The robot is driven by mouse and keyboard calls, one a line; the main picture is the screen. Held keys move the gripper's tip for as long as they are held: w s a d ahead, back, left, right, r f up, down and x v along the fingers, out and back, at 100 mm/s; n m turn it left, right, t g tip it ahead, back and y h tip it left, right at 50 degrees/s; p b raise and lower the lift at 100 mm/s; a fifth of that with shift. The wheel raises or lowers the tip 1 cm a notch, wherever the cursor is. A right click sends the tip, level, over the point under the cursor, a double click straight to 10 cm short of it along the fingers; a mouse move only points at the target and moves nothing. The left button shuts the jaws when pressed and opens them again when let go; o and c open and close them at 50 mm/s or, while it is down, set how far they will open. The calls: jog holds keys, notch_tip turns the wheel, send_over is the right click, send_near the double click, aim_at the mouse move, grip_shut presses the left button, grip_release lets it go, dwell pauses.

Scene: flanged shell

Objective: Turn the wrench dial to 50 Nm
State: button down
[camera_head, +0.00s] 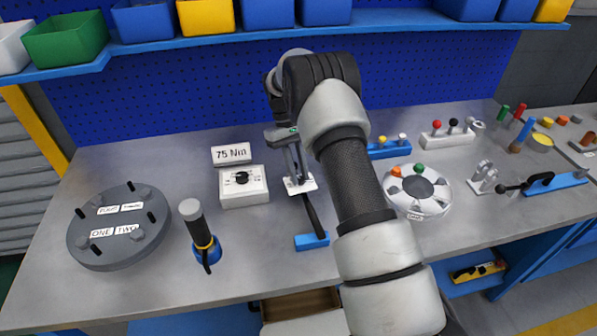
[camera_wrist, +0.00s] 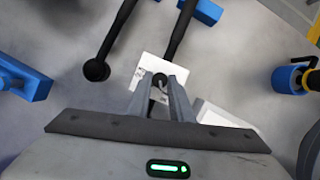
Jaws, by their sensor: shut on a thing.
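The wrench (camera_head: 314,218) lies on the bench as a black bar, with one part in a blue block (camera_head: 312,241) and its far end at a white plate (camera_head: 306,188). The wrench bar also shows in the wrist view (camera_wrist: 182,30). My gripper (camera_head: 297,180) points down over the white plate. In the wrist view my gripper (camera_wrist: 160,86) has its fingertips around a small dark round dial (camera_wrist: 160,79) at the bar's end. The fingers are shut on it. Dark marks show on the plate (camera_wrist: 146,66), but I cannot read the setting.
A white box with a black knob (camera_head: 242,179) stands left of my gripper, below a 75 Nm sign (camera_head: 231,154). A torque-driver-like tool (camera_head: 202,235) stands upright in front left. A grey flanged disc (camera_head: 118,238) is far left. My arm hides part of the bench.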

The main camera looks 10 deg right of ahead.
jog(key=c, duration=1.6)
grip_release()
jog(key=p+v, duration=1)
jog(key=v, duration=0.7)
jog(key=shift+r, duration=0.3)
